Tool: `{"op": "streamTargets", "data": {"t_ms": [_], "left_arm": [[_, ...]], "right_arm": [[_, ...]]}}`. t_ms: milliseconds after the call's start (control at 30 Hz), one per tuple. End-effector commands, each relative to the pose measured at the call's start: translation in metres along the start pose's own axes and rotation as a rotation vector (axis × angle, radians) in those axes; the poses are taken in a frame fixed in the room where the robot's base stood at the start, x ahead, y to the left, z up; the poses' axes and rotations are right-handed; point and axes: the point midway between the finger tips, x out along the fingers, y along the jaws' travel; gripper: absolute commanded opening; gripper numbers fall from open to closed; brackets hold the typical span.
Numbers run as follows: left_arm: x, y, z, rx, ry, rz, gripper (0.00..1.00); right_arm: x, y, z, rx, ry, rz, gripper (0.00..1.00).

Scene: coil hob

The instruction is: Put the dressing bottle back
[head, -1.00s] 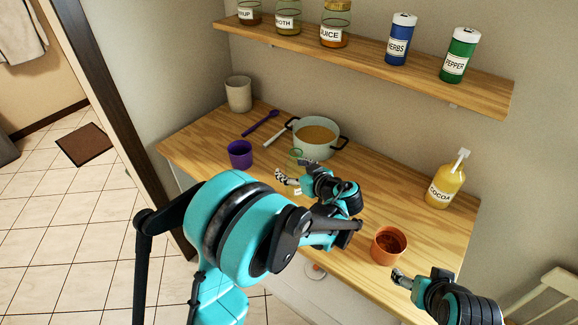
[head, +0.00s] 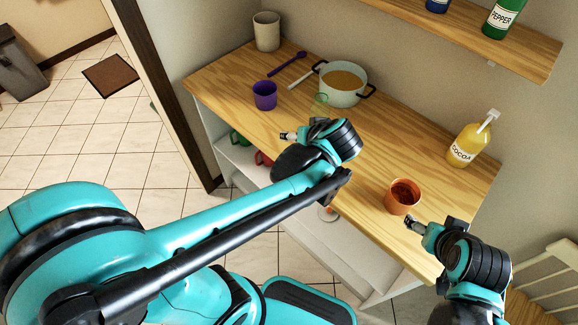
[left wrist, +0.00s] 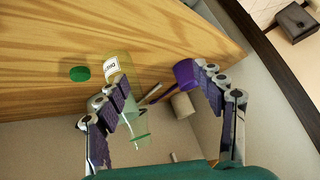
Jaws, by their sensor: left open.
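In the left wrist view, a pale yellow bottle (left wrist: 117,68) with a white, partly readable label stands at the counter, partly behind one finger. The labelled bottle cannot be made out in the head view. My left gripper (head: 288,136) is over the counter's front edge; in the left wrist view (left wrist: 158,84) its fingers are apart and hold nothing. My right gripper (head: 416,225) is near an orange cup; its opening is unclear.
On the wooden counter (head: 225,85) stand a purple cup (head: 265,95), a pot (head: 343,84), a white cup (head: 266,31), a cocoa bottle (head: 468,145) and the orange cup (head: 402,196). A purple spoon (head: 288,64) lies near the pot. A shelf (head: 480,32) hangs above.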

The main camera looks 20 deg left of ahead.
Motion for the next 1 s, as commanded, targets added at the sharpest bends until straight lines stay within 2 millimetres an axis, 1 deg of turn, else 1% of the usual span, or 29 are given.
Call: {"op": "streamTargets", "data": {"t_ms": [33,133,200,300,400,567,1000], "left_arm": [[-0.006,-0.017,0.012,0.036,-0.042,0.047,0.69],[-0.019,-0.036,0.036,0.125,-0.096,0.171,0.69],[-0.029,-0.044,0.053,0.175,-0.11,0.258,0.69],[-0.042,-0.051,0.071,0.226,-0.099,0.363,0.69],[-0.052,-0.053,0.083,0.257,-0.074,0.436,0.69],[-0.059,-0.053,0.09,0.281,-0.043,0.491,0.69],[-0.06,-0.053,0.091,0.286,-0.039,0.496,0.69]], "right_arm": [[0.0,0.0,0.0,0.0,0.0,0.0,0.73],[0.0,0.0,0.0,0.0,0.0,0.0,0.73],[0.0,0.0,0.0,0.0,0.0,0.0,0.73],[0.0,0.0,0.0,0.0,0.0,0.0,0.73],[0.0,0.0,0.0,0.0,0.0,0.0,0.73],[0.0,0.0,0.0,0.0,0.0,0.0,0.73],[0.0,0.0,0.0,0.0,0.0,0.0,0.73]]}}
